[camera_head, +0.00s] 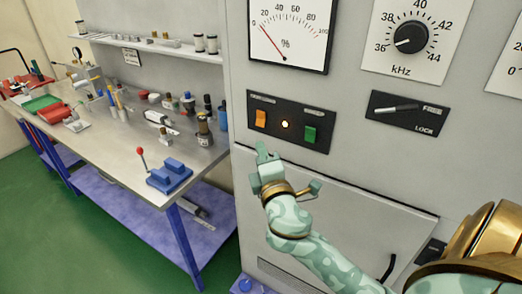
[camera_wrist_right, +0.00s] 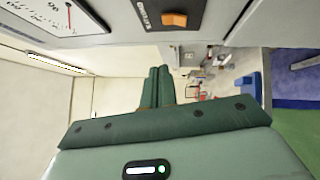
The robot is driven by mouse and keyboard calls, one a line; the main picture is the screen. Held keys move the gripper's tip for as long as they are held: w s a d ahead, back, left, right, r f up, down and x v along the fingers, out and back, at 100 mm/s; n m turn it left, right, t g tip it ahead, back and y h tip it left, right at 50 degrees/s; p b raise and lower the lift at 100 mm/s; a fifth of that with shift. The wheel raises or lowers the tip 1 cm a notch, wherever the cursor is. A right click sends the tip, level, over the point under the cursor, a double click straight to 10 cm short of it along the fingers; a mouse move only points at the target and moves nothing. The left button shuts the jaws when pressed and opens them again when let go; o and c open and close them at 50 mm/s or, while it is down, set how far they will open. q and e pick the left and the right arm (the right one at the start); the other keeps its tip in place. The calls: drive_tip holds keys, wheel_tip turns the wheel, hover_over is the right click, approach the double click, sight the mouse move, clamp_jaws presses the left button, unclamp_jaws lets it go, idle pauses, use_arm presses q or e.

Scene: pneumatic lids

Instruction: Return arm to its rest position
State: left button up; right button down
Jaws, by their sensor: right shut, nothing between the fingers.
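My right arm comes in from the lower right of the head view, and its right gripper (camera_head: 262,152) is in front of the grey cabinet, just below the switch panel. The fingers are together and hold nothing. In the right wrist view the two green fingers of the right gripper (camera_wrist_right: 157,88) lie side by side, with the cabinet's panel along the top of the picture. I cannot tell from these views whether the fingertips touch the cabinet. My left gripper does not show.
The switch panel (camera_head: 288,122) has an orange switch (camera_head: 261,118), a lit lamp (camera_head: 285,125) and a green switch (camera_head: 310,134). A cluttered workbench (camera_head: 112,150) stands at left, with a blue device with a red-knobbed lever (camera_head: 170,177) near its front edge. Green floor is clear at lower left.

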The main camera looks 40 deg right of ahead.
idle(0.3)
wheel_tip(320, 180, down, 23)
drive_tip(key=w+a+m+g+y+b, duration=0.1)
drive_tip(key=w+a+m+g+y, duration=0.15)
drive_tip(key=g+y, duration=0.2)
drive_tip(key=s+f+m+g+y+b, duration=0.15)
drive_tip(key=s+f, duration=0.35)
drive_tip(key=f, duration=0.6)
drive_tip(key=s+f+m+g+b, duration=0.1)
drive_tip(key=s+f+m+g, duration=0.2)
drive_tip(key=f, duration=0.8)
drive_tip(key=s+a+f+m+g+b, duration=0.1)
drive_tip(key=s+f+g+b, duration=0.1)
drive_tip(key=s+f, duration=0.6)
drive_tip(key=s+a+f+m+g+y+b, duration=0.1)
drive_tip(key=s+f, duration=0.7)
drive_tip(key=s, duration=0.9)
drive_tip(key=s+a+f+m+g+b, duration=0.2)
drive_tip(key=s+f+g, duration=0.3)
drive_tip(key=s+f, duration=0.4)
drive_tip(key=s+b, duration=0.1)
drive_tip(key=s, duration=0.2)
drive_tip(key=shift+s+m+g+b, duration=0.25)
drive_tip(key=shift+m+g+b, duration=0.05)
drive_tip(key=shift+m, duration=0.1)
drive_tip(key=shift+s+f, duration=0.1)
